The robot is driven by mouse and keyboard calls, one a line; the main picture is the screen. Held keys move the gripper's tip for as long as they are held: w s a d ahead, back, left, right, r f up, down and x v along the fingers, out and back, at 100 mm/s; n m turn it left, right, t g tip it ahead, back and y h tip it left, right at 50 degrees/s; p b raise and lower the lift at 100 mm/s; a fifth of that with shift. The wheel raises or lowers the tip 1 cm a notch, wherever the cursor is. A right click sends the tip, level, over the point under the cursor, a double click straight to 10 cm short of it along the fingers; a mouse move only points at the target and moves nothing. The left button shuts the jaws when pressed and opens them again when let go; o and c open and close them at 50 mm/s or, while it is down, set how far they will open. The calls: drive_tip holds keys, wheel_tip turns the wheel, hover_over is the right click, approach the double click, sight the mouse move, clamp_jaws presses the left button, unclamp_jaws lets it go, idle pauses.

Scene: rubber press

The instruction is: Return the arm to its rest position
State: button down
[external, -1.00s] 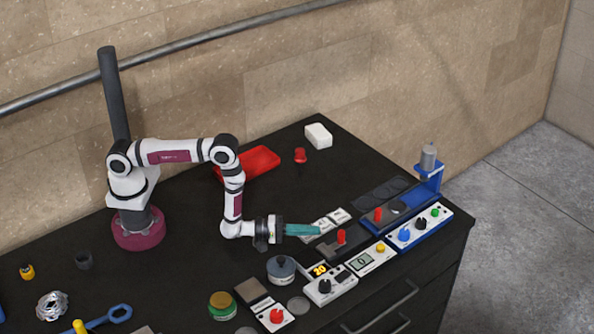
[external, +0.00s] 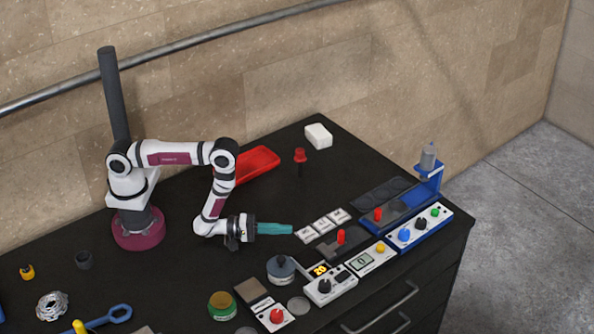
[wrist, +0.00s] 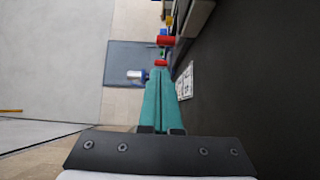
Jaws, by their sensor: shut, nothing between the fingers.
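My gripper (external: 290,229) has teal fingers and points right, held level above the black bench. Its fingers are together with nothing between them. In the wrist view the two teal fingers (wrist: 160,75) lie side by side along the middle of the picture. My arm is bent, with its forearm folded down from the elbow. The white label tiles (external: 322,225) lie just beyond the fingertips, apart from them.
The blue press (external: 430,185) stands at the bench's right end, with control boxes (external: 372,260) in front. A red tray (external: 257,163) lies behind my arm, near a white block (external: 318,136). A lidded pot (external: 281,268) stands in front of my gripper.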

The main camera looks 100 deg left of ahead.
drive_tip(key=w+d+r+m+g+h, duration=0.3)
drive_tip(key=w+d+r+m+h, duration=0.25)
drive_tip(key=r+m, duration=0.4)
drive_tip(key=s+r+m+g+y, duration=0.2)
drive_tip(key=s+m+g, duration=0.2)
drive_tip(key=m, duration=0.3)
drive_tip(key=s+a+r+m+g+y, duration=0.1)
drive_tip(key=s+a+r+m+g, duration=0.1)
drive_tip(key=s, duration=0.9)
drive_tip(key=s+a+r+m+g+y, duration=0.1)
drive_tip(key=s+g, duration=0.4)
drive_tip(key=s, duration=0.6)
drive_tip(key=s+a+r+m+g+y, duration=0.1)
drive_tip(key=s+a+r+m+g, duration=0.2)
drive_tip(key=s, duration=0.8)
drive_tip(key=shift+a+r+m+g+y, duration=0.4)
drive_tip(key=shift+r+m+g, duration=0.2)
drive_tip(key=shift+r+m, duration=0.3)
